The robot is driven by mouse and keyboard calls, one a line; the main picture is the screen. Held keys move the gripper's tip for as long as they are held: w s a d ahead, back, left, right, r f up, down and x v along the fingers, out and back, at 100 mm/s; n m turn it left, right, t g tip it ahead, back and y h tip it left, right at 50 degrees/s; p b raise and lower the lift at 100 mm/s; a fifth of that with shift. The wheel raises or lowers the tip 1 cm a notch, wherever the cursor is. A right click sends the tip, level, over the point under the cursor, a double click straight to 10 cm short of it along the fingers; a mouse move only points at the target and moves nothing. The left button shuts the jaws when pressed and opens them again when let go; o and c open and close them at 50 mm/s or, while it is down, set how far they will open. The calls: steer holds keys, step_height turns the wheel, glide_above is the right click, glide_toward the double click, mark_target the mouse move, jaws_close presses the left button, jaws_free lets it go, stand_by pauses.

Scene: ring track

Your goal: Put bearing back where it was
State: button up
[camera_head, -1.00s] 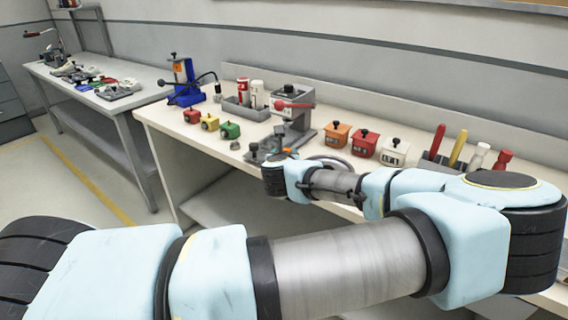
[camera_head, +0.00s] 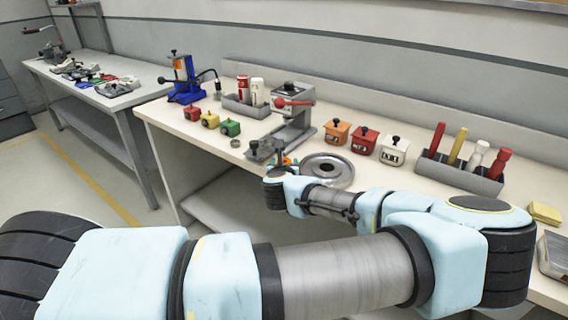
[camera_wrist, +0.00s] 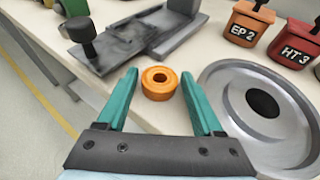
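My gripper (camera_wrist: 159,74) is open, its two teal fingers pointing over the bench top. In the wrist view an orange ring with a dark centre hole (camera_wrist: 160,83) shows between the fingertips, with a narrow gap on each side. Whether it touches the bench is hard to tell. In the head view my arm largely hides the gripper; a bit of teal and orange shows at its end. A small grey metal ring (camera_head: 235,143) lies on the bench below the green box. I cannot tell for certain which ring is the bearing.
A round metal dish (camera_wrist: 264,104) lies right of the gripper. A grey flat fixture (camera_wrist: 118,40) is ahead. A press with a red handle (camera_head: 291,110) stands behind. Labelled orange, red and white boxes (camera_head: 365,141) and a tool tray (camera_head: 450,172) are right. Bench front edge is close.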

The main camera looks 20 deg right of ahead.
steer(key=b+v, duration=0.2)
steer(key=v, duration=1)
steer(key=w+a+f+n+g+y, duration=0.1)
steer(key=a+f+n+g+y, duration=0.3)
steer(key=a+n, duration=0.65)
steer(key=w+a+f+n+g+y, duration=0.1)
steer(key=a+f+n+g+y, duration=0.3)
steer(key=a+n, duration=0.65)
steer(key=s+a+r+n+g+h, duration=0.1)
steer(key=a+r+n, duration=0.4)
steer(key=r+n, duration=0.3)
steer(key=s+a+r+n+g, duration=0.1)
steer(key=a+r+n, duration=0.5)
steer(key=n, duration=0.5)
steer(key=shift+s+r+g+h, duration=0.25)
steer(key=shift+r+g+h, duration=0.15)
steer(key=shift+r, duration=0.55)
